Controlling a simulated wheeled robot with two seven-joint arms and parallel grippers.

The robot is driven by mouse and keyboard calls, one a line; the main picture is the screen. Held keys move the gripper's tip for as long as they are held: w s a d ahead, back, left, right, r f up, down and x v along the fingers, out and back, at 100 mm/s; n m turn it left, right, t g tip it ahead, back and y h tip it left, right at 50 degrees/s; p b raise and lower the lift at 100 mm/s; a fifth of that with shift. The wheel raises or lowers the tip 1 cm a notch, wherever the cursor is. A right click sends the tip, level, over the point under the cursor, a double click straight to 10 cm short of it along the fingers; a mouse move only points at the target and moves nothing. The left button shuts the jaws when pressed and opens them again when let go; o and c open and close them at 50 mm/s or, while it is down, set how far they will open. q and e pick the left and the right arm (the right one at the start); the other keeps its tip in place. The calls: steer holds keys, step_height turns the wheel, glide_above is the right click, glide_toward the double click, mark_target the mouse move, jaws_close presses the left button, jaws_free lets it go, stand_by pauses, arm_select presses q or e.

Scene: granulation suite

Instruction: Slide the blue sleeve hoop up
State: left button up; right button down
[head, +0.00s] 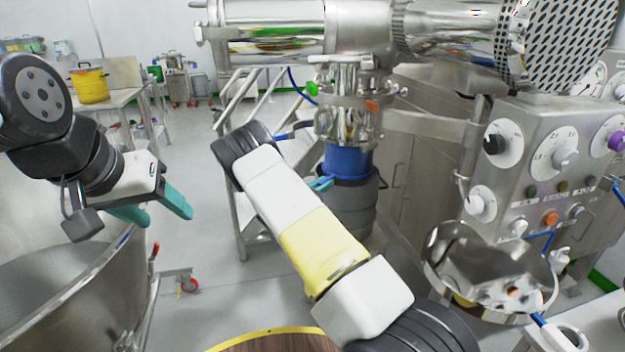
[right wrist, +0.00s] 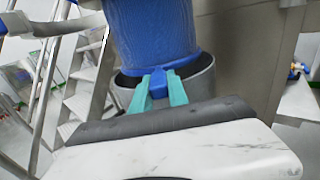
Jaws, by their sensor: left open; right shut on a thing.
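The blue sleeve (head: 347,160) hangs below the steel outlet of the machine, above a dark grey drum (head: 352,208). It fills the top of the right wrist view (right wrist: 152,32), its lower end at the drum's open mouth. My right gripper (head: 322,184) is at the sleeve's lower left side. In the right wrist view its teal fingers (right wrist: 158,92) are shut on a small blue tab of the hoop (right wrist: 159,80) at the sleeve's lower end. The rest of the hoop is not clear. My left gripper (head: 166,218) is open and empty, well to the left.
A steel control panel (head: 548,170) with knobs stands at the right, a steel bowl (head: 440,250) below it. Steel steps (head: 240,120) stand behind my right arm. A large steel vessel (head: 60,290) is at the lower left. Floor between is clear.

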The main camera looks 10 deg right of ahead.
stand_by(0.3)
step_height(320, 180, up, 11)
steer(key=shift+f, duration=0.15)
steer(key=shift+w, duration=0.1)
steer(key=c, duration=1.3)
jaws_free()
steer(key=shift+a+f, duration=0.1)
steer(key=v, duration=0.8)
